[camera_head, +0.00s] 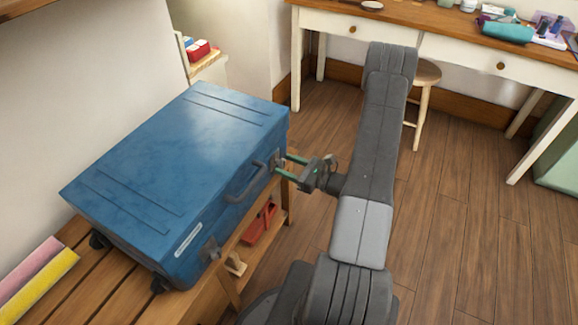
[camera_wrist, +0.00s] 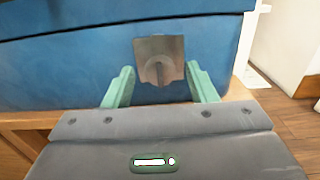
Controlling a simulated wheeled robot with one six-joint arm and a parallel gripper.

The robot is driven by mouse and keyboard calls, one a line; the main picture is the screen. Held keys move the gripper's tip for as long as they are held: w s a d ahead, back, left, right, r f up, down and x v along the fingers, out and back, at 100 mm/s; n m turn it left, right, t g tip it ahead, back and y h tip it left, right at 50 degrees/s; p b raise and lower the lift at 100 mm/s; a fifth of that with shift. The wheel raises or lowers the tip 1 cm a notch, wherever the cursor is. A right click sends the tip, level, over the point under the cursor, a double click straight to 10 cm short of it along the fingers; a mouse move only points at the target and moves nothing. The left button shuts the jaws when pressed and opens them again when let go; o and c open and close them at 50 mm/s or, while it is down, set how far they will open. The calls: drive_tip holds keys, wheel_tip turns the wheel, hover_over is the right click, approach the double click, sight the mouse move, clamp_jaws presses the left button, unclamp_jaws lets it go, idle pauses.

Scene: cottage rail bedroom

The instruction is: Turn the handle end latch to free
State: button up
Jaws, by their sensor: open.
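A blue suitcase (camera_head: 180,165) lies flat on a wooden slatted bench, its handle side facing my arm. A grey carry handle (camera_head: 245,182) is on that side. A metal latch (camera_head: 277,160) sits near the far end of the handle side; in the wrist view the latch (camera_wrist: 159,61) is a grey-brown plate with a rounded part at its middle. A second latch (camera_head: 210,249) is at the near end. My gripper (camera_head: 283,165) is open in front of the far latch. In the wrist view its green fingers (camera_wrist: 160,85) stand left and right of the latch, with nothing between them.
The slatted bench (camera_head: 112,297) has a lower shelf with a red object (camera_head: 260,222). Pink and yellow items (camera_head: 38,275) lie at the bench's left end. A white desk (camera_head: 450,52) and a stool (camera_head: 424,80) stand behind. Wooden floor (camera_head: 470,230) is clear at right.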

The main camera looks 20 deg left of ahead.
drive_tip(key=c, duration=1)
drive_tip(key=shift+o, duration=0.2)
drive_tip(key=shift+f+n+b, duration=0.1)
drive_tip(key=shift+n+b, duration=0.2)
drive_tip(key=shift+b, duration=0.15)
drive_tip(key=n+b, duration=0.1)
drive_tip(key=b, duration=0.1)
drive_tip(key=n+b, duration=0.2)
drive_tip(key=shift+f+n+b, duration=0.2)
drive_tip(key=shift+n+b, duration=0.1)
drive_tip(key=n+b, duration=1)
drive_tip(key=b, duration=0.2)
drive_tip(key=shift+b, duration=0.4)
drive_tip(key=shift+r+n+b, duration=0.25)
drive_tip(key=shift+n+b, duration=0.6)
drive_tip(key=shift+n, duration=0.95)
